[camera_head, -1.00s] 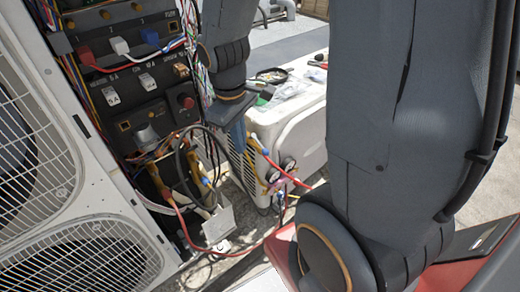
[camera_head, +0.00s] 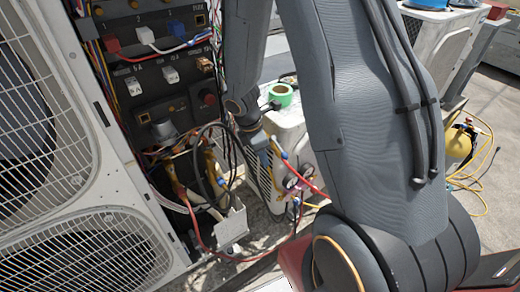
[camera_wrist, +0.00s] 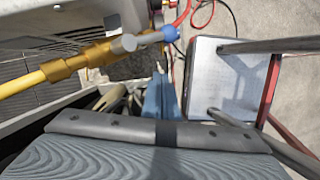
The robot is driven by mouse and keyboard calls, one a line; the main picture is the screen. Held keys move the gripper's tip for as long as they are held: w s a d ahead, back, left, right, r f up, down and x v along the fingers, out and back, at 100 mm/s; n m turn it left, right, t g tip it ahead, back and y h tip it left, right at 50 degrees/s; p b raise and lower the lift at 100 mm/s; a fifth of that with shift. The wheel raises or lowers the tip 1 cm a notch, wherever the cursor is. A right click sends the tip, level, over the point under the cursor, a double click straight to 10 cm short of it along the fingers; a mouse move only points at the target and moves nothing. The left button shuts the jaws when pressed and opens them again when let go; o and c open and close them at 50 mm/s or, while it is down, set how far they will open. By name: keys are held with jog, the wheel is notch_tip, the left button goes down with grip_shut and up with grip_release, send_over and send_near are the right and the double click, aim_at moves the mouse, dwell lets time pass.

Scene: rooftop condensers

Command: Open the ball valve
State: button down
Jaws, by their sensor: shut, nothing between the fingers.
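A brass valve body (camera_wrist: 75,64) on a yellow pipe (camera_wrist: 20,85) crosses the upper left of the wrist view. A grey rounded piece (camera_wrist: 126,43) and a blue sleeve (camera_wrist: 150,38) extend from its right end; I cannot tell whether the blue part is the lever. My gripper (camera_wrist: 160,92) is below and right of them, apart in the picture, with its blue fingers together and empty. In the head view my gripper (camera_head: 264,154) hangs in front of the white unit, right of the brass and yellow fittings (camera_head: 211,165). The valve is hard to single out there.
The open control panel (camera_head: 165,75) and grilled condenser (camera_head: 80,225) stand left. Loose cables, a red hose (camera_head: 195,235) and a grey bracket (camera_head: 232,225) lie close by. Gauges (camera_head: 291,182) hang beside the white unit (camera_head: 292,125). A yellow tank (camera_head: 458,148) stands far right.

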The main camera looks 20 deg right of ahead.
aim_at(280, 156)
jog(key=shift+s+d+r+p, duration=0.1)
jog(key=shift+d+p, duration=0.25)
jog(key=shift+d, duration=0.65)
jog(key=shift+s+d+r+p, duration=0.1)
jog(key=shift+d+p, duration=0.25)
jog(key=shift+d, duration=0.6)
jog(key=shift+d+r+p, duration=0.2)
jog(key=shift+d+p, duration=0.25)
jog(key=shift+d, duration=0.2)
